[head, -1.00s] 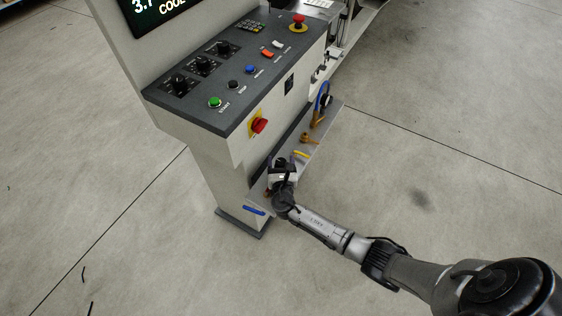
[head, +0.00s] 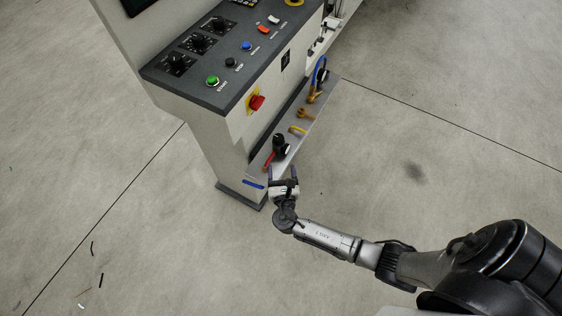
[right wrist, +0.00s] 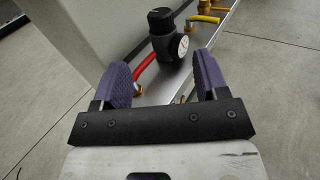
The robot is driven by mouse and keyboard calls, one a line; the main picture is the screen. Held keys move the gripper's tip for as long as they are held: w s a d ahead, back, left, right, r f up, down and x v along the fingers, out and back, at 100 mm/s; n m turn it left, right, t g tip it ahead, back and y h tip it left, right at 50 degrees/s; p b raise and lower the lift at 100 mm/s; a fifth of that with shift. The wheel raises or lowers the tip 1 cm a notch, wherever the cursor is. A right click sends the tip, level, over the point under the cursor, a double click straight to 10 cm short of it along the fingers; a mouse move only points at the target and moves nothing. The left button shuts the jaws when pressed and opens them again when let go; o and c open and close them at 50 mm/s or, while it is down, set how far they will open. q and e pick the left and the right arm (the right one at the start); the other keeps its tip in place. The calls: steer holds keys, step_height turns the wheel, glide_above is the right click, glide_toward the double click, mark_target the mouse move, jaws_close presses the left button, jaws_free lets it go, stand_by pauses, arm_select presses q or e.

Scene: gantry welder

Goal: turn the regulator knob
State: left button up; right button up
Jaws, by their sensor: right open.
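The regulator is a black body with a black knob (right wrist: 160,20) on top and a round white gauge (right wrist: 183,45) on its side. It stands on the metal shelf of the machine, with a red hose (right wrist: 145,66) beside it. In the head view the regulator (head: 280,145) is just beyond my right gripper (head: 284,172). My right gripper is open, its purple-padded fingers (right wrist: 160,80) apart and empty. In the right wrist view the regulator lies ahead of the gap between the fingers, not between them. My left gripper is not in view.
The control panel (head: 225,85) with buttons and dials overhangs the shelf (head: 322,112) on the left. Yellow fittings (head: 305,113) and a blue hose (head: 321,72) stand farther along the shelf. The floor (head: 430,130) to the right is clear.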

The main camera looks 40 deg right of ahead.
steer(key=shift+s+a, duration=0.1)
stand_by(0.3)
steer(key=n+t+y+b, duration=0.3)
steer(key=n+y+b, duration=0.6)
steer(key=y+b, duration=0.3)
glide_toward(283, 140)
steer(key=shift+y, duration=0.6)
steer(key=w, duration=0.6)
steer(key=w+a+p, duration=0.1)
steer(key=w, duration=0.3)
steer(key=shift+w+f, duration=0.1)
steer(key=shift+f, duration=0.15)
steer(key=shift+w, duration=0.4)
